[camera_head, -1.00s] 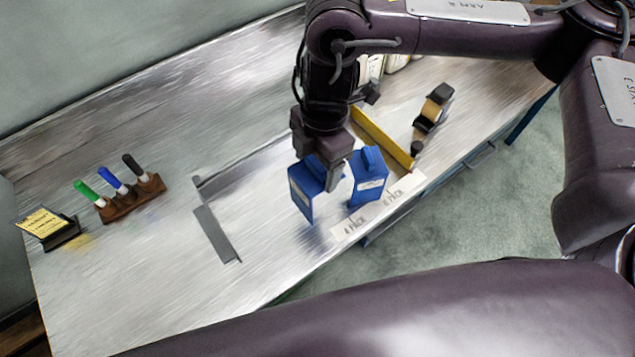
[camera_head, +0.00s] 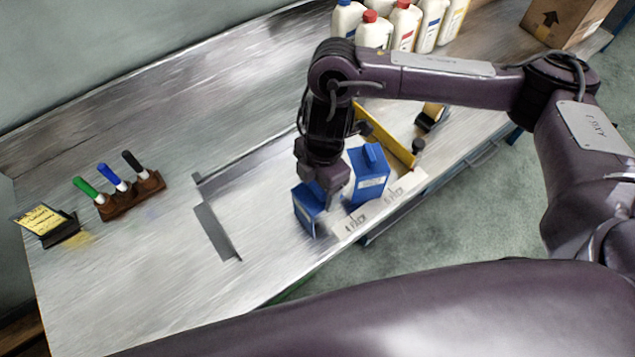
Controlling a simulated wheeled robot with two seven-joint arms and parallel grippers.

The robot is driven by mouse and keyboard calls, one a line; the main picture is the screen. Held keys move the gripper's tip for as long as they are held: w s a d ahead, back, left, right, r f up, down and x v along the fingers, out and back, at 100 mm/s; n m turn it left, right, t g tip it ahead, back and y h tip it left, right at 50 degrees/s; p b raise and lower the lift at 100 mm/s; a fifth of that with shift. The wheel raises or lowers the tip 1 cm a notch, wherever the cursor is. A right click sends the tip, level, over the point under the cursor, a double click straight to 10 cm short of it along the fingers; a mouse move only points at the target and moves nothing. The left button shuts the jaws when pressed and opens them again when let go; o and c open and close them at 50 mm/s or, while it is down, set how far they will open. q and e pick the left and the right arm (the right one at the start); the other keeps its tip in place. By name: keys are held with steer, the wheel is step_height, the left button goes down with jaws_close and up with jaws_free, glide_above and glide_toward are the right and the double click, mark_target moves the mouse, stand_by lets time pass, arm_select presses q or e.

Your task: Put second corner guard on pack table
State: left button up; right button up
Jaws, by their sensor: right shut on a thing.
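My right gripper (camera_head: 325,188) points down and is shut on a blue corner guard (camera_head: 307,211). This guard is low at the front of the metal pack table (camera_head: 125,270), near the label reading "4 PACK"; I cannot tell whether it touches the surface. Another blue corner guard (camera_head: 368,175) stands upright just to its right, close beside it. The gripper fingers hide part of the held guard. My left gripper is not in view.
A grey strip (camera_head: 215,231) lies left of the guards, and a yellow bar (camera_head: 387,136) lies behind them. Marker pens in a brown holder (camera_head: 130,197) and a yellow note stand (camera_head: 47,224) are at left. Several bottles (camera_head: 405,24) and a cardboard box (camera_head: 568,20) are at the back right.

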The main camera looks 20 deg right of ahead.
steer(key=o, duration=1.3)
steer(key=shift+f, duration=0.1)
steer(key=shift+c, duration=0.2)
steer(key=shift+w+r, duration=0.1)
steer(key=shift+r, duration=0.55)
step_height(320, 180, up, 11)
steer(key=d, duration=0.1)
steer(key=shift+w, duration=0.15)
steer(key=shift+d+f, duration=0.1)
